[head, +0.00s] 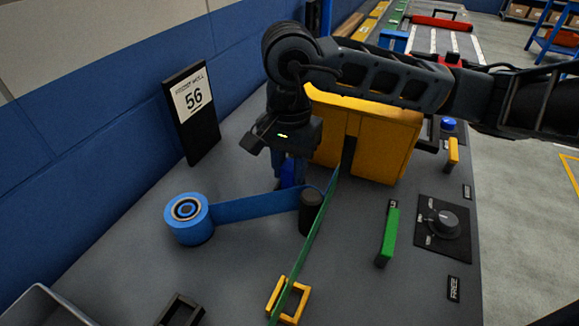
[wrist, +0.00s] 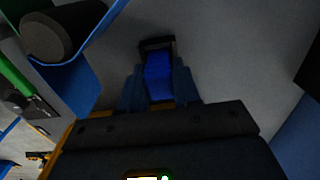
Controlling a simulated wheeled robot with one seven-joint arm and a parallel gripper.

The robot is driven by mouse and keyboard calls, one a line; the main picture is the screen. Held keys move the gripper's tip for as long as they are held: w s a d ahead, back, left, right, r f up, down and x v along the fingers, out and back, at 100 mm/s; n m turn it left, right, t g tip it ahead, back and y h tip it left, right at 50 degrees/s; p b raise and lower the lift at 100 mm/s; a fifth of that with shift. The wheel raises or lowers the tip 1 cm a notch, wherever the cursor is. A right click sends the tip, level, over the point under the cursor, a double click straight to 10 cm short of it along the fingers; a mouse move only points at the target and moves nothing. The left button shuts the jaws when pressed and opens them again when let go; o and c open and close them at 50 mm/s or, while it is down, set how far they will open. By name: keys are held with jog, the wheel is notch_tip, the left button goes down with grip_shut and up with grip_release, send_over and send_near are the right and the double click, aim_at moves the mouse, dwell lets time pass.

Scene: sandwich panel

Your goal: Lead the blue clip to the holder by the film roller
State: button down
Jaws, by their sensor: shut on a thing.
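My gripper (head: 287,182) points down over the grey panel and is shut on the blue clip (head: 289,172). In the wrist view the clip (wrist: 158,76) sits between my two fingers. A small dark bracket (wrist: 157,43) lies at the clip's far end; I cannot tell whether they touch. The dark upright film roller (head: 311,214) stands just right of my gripper, and at the upper left in the wrist view (wrist: 47,38). Blue film (head: 245,205) runs from the blue film roll (head: 187,226) to this roller. Where the film meets the clip is hidden.
A yellow block (head: 385,150) stands behind my gripper. A green strip (head: 312,235) slants from it to a yellow frame (head: 303,300). A black frame (head: 181,310) lies at the front. A green handle (head: 388,235) and dial (head: 443,222) are at right. A sign (head: 192,112) stands left.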

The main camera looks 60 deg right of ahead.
jog(key=shift+f+b, duration=0.3)
jog(key=c, duration=0.7)
grip_release()
jog(key=shift+c, duration=0.2)
jog(key=shift+r+p, duration=0.95)
jog(key=shift+r, duration=2.6)
